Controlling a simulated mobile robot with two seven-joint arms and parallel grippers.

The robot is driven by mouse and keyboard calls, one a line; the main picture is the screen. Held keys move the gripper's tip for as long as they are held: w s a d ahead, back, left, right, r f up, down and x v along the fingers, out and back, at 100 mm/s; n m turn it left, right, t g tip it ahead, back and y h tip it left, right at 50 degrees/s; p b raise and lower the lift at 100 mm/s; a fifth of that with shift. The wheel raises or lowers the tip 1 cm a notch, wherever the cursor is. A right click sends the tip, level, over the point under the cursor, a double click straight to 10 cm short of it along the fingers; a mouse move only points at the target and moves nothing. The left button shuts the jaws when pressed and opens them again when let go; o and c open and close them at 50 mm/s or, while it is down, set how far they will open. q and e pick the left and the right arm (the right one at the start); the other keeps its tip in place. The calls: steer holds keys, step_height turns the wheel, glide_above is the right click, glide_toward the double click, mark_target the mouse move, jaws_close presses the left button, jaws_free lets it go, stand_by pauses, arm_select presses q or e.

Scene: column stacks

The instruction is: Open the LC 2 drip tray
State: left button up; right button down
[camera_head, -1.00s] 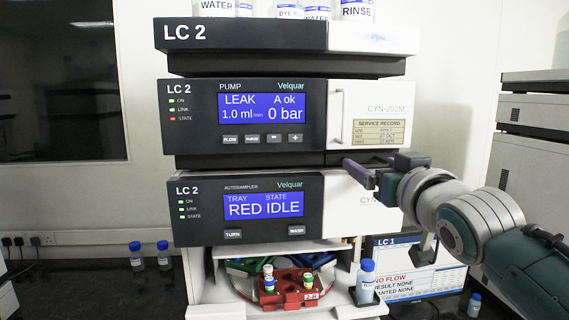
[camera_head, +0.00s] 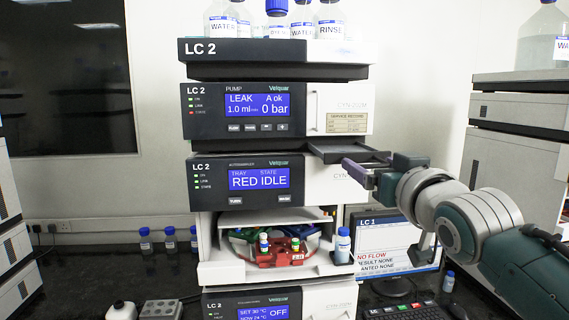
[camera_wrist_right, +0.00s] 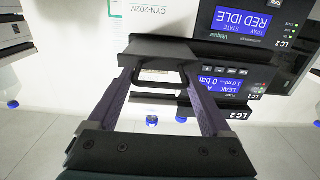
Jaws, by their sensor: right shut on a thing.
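The LC 2 stack stands in the middle of the head view, with its pump (camera_head: 345,95) showing LEAK and 0 bar. The dark drip tray (camera_head: 335,149) sticks out from the slot between the pump and the autosampler (camera_head: 330,185). My right gripper (camera_head: 355,168) is at the tray's front edge, shut on it. In the right wrist view the tray's dark front handle (camera_wrist_right: 157,87) lies between the two fingers of the right gripper (camera_wrist_right: 168,100). The tray's inside is hard to make out. My left gripper is not in view.
Bottles, including a RINSE bottle (camera_head: 328,20), stand on top of the stack. A red vial tray (camera_head: 280,256) sits in the open bay below the autosampler, with a small bottle (camera_head: 343,246) beside it. The LC 1 monitor (camera_head: 395,240) stands right, below my right arm.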

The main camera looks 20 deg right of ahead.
steer(key=shift+w+d, duration=0.1)
steer(key=shift+d, duration=0.15)
jaws_free()
steer(key=shift+w, duration=0.1)
arm_select(q)
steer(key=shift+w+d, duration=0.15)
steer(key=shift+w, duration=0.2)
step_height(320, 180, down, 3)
steer(key=b, duration=0.3)
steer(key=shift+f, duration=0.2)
arm_select(e)
steer(key=v, duration=1)
steer(key=shift+a, duration=0.1)
